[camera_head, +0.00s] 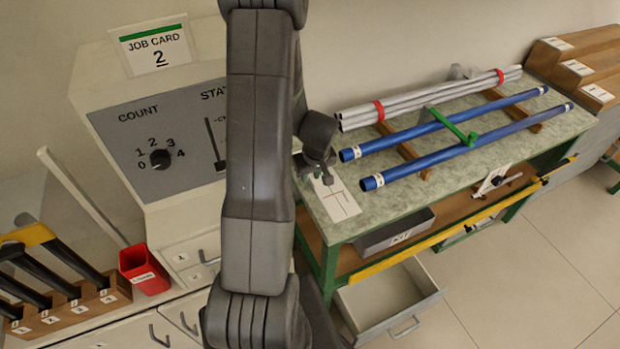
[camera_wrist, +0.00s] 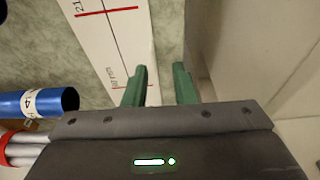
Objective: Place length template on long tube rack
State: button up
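A white plate (camera_head: 336,196) with red lines lies flat at the near left end of the green-topped bench. It also shows in the wrist view (camera_wrist: 108,48), with printed lengths beside the lines. I cannot tell if it is the length template. My gripper (camera_head: 327,178) is low over this end of the bench. In the wrist view its green fingers (camera_wrist: 160,75) are apart with nothing seen between them; the left one overlaps the plate's edge. Wooden supports (camera_head: 412,160) carry two blue tubes (camera_head: 420,130) and a grey bundle; I cannot tell if they are the long tube rack.
A green bracket (camera_head: 452,126) spans the blue tubes. Grey tubes (camera_head: 430,98) have red bands. A control box (camera_head: 150,150) stands left, with a red cup (camera_head: 143,270) below. An open drawer (camera_head: 385,296) juts out under the bench. Labelled wooden blocks (camera_head: 580,65) stand at the back right.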

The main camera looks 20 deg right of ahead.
jog(key=v, duration=0.9)
jog(key=shift+b, duration=0.3)
jog(key=shift+r, duration=0.15)
dwell(0.8)
